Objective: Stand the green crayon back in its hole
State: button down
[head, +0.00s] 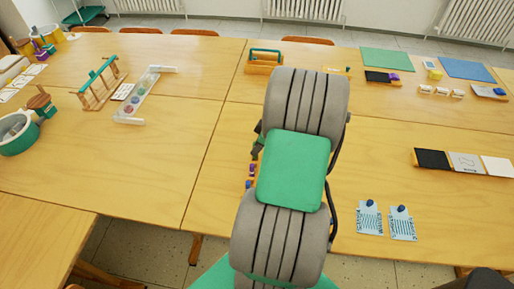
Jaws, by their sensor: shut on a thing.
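My gripper (257,141) shows only as a dark part at the left edge of my own grey and green arm, over the middle of the right-hand table. My arm covers its fingertips. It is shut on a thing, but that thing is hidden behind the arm. I cannot make out a green crayon or its hole. A small purple piece (252,169) and a small blue piece (249,184) show just left of the arm, below the gripper. Whatever they stand in or lie on is mostly hidden.
A wooden box with a green handle (264,61) stands behind the arm. To the right are a black, grey and white panel strip (463,162) and two blue patterned cards (369,217) with dark blue pieces. A clear rack (137,97) stands left.

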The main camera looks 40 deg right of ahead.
jog(key=shift+f+b, duration=1.4)
jog(key=shift+b, duration=0.15)
dwell(1.6)
dwell(0.4)
jog(key=c, duration=1.3)
grip_release()
jog(key=shift+o, duration=1.1)
jog(key=shift+r+p, duration=1.85)
jog(key=shift+r, duration=1.2)
